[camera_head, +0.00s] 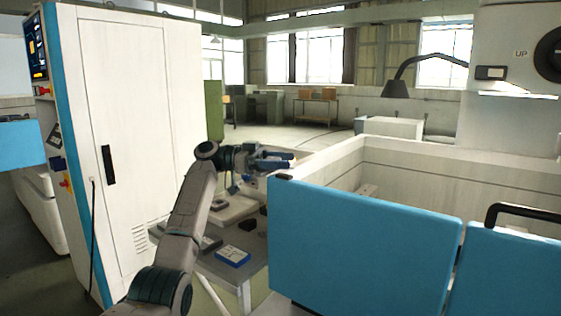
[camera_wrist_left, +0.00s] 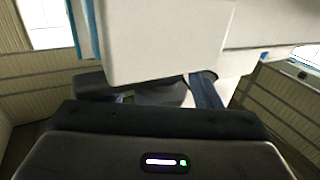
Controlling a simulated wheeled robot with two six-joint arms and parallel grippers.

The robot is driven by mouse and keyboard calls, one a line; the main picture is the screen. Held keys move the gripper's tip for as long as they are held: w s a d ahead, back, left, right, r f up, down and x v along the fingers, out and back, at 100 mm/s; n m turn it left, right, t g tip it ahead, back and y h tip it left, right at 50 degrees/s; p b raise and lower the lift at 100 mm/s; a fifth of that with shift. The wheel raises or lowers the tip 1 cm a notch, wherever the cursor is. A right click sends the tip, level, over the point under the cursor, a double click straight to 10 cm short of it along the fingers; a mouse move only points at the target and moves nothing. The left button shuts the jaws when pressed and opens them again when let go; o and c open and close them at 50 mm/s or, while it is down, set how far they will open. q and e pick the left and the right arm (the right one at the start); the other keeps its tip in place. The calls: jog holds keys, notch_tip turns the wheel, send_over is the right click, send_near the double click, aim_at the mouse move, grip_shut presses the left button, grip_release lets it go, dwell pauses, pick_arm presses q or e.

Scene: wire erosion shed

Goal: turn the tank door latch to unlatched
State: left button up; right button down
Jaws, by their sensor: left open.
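The tank (camera_head: 400,180) is a pale open-topped box with blue front panels. A wide blue panel (camera_head: 365,240) fills the lower middle, with a small dark piece (camera_head: 284,177) at its top left corner. A black bar handle (camera_head: 520,212) stands on the blue panel to its right. I cannot tell which part is the latch, or its position. My left gripper (camera_head: 284,160) is open, just behind and above the panel's left corner, apart from the handle. In the left wrist view its fingers (camera_wrist_left: 155,92) spread below a pale block (camera_wrist_left: 165,40). My right gripper is not in view.
A tall white cabinet (camera_head: 125,130) stands at the left. A low bench (camera_head: 245,272) with a blue-and-white box (camera_head: 233,256) and dark blocks lies below my left arm. A black lamp (camera_head: 397,88) hangs over the back of the tank. The floor behind is open.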

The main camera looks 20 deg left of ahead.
pick_arm(q)
jog(key=shift+a, duration=0.25)
jog(key=s+a+b, duration=0.1)
jog(key=a+b, duration=0.1)
jog(key=a, duration=0.8)
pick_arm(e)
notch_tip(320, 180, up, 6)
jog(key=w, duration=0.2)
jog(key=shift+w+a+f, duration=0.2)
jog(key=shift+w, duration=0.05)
pick_arm(q)
jog(key=shift+a, duration=0.15)
